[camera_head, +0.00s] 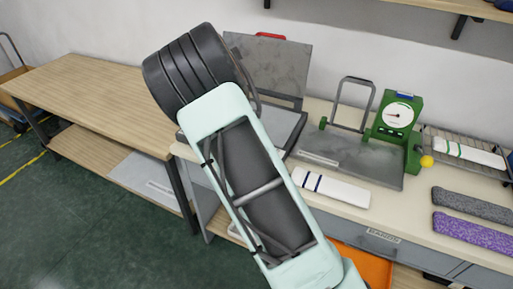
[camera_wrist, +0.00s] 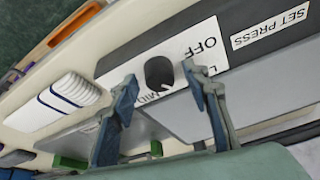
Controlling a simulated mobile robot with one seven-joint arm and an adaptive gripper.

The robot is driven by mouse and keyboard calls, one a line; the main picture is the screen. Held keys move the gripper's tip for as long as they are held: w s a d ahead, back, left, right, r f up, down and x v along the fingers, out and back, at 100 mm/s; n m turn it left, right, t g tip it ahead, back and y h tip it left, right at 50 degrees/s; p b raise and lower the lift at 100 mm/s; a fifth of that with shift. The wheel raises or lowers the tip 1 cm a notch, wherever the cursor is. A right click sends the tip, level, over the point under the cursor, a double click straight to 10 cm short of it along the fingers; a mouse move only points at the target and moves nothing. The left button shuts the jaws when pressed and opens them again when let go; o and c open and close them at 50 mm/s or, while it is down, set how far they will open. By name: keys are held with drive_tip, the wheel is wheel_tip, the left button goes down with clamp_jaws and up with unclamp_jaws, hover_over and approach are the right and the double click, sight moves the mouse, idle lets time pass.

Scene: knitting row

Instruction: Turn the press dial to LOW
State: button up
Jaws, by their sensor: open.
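The press dial (camera_wrist: 159,73) is a round black knob on a white label plate in the wrist view. OFF shows to its upper right. A word starting with L and one reading like MILD are partly covered by the dial and my fingers. Which mark the dial points to, I cannot tell. My gripper (camera_wrist: 158,80) is open, its two blue-grey fingers to the left and right of the dial in the picture. Whether they touch it is unclear. The press (camera_head: 265,70) stands with its grey lid raised in the head view; my arm hides its front, dial and my gripper.
A striped white knitted strip (camera_head: 330,187) lies in front, with grey (camera_head: 472,205) and purple (camera_head: 473,233) strips farther right. A bare wooden table (camera_head: 95,95) is at left.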

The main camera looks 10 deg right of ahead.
drive_tip(key=v, duration=1.2)
